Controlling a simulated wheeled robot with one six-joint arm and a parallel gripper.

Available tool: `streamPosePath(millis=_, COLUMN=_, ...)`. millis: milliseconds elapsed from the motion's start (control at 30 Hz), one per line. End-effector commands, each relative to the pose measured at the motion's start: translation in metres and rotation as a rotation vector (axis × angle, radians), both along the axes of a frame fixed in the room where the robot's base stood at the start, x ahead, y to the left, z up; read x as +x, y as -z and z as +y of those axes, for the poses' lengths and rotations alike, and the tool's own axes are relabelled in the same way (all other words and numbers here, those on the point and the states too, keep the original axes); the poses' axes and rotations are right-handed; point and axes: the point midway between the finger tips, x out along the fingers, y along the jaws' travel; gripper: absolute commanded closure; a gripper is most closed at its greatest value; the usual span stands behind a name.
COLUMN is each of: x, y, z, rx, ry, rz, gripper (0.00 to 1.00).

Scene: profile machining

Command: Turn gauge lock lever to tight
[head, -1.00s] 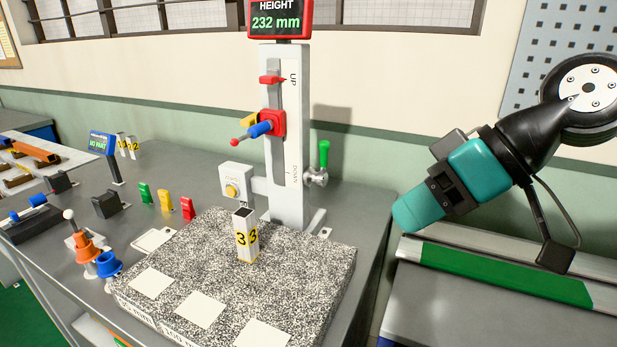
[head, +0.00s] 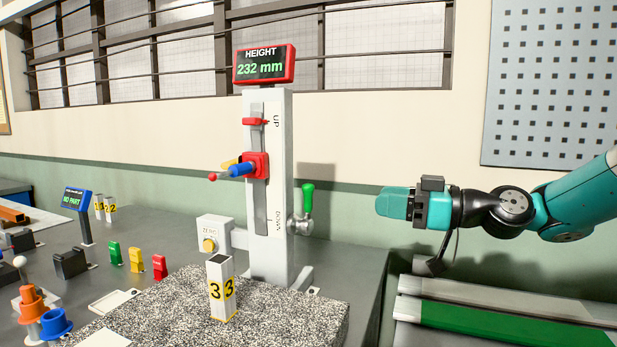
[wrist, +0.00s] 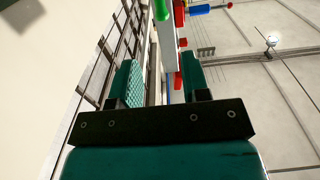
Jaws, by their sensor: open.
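The gauge lock lever (head: 307,198) is a green upright handle on a grey metal pivot at the right side of the white height gauge (head: 284,190). The gauge display (head: 264,66) reads 232 mm. My gripper (head: 378,204) is level, points left towards the lever and is apart from it in the head view. In the wrist view its two teal fingers (wrist: 160,78) are spread with nothing between them in contact. The green handle (wrist: 163,10) shows beyond the fingers at the top, beside the white column (wrist: 172,55).
A granite plate (head: 180,310) stands in front of the gauge with a block marked 3 (head: 221,288) on it. A zero-button box (head: 214,232) is left of the column. A barred window (head: 150,55) is behind. The space between gripper and lever looks clear.

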Motion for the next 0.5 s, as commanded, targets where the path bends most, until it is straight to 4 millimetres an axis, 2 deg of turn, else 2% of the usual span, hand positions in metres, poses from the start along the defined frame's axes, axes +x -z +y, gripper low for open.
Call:
streamPosePath(millis=33, x=0.000, y=-0.008, z=0.004, rx=-0.001, ry=-0.002, rz=0.005, gripper=0.57)
streamPosePath(millis=100, x=0.001, y=-0.006, z=0.011, rx=-0.003, ry=-0.003, rz=0.005, gripper=0.57)
streamPosePath(millis=500, x=0.033, y=-0.002, z=0.100, rx=-0.004, ry=-0.005, rz=0.000, gripper=0.57)
